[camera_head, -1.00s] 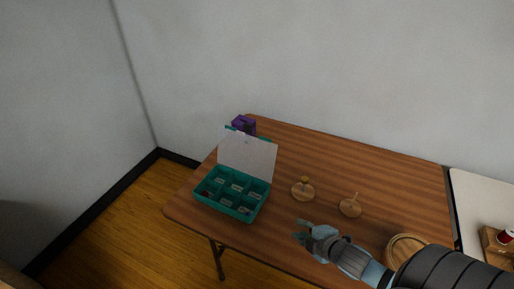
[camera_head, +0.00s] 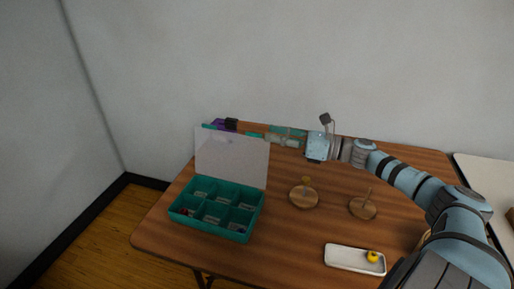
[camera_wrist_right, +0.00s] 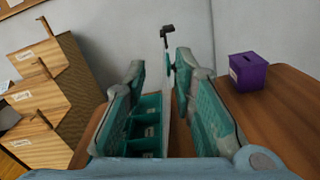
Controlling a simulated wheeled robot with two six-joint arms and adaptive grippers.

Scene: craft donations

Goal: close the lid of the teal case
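The teal case (camera_head: 218,226) stands on the wooden table with its lid (camera_head: 232,158) raised about upright and its open compartments facing up. Several compartments hold small items. My right gripper (camera_head: 272,137) reaches in from the right, near the lid's upper right edge. In the right wrist view its fingers (camera_wrist_right: 165,100) are spread. The lid (camera_wrist_right: 173,100) shows nearly edge-on between them, and the case's compartments (camera_wrist_right: 146,128) lie below. I cannot tell whether a finger touches the lid. My left gripper is not in view.
A purple slotted box (camera_wrist_right: 247,72) stands behind the case. Wooden drawers (camera_wrist_right: 40,95) show at left in the wrist view.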

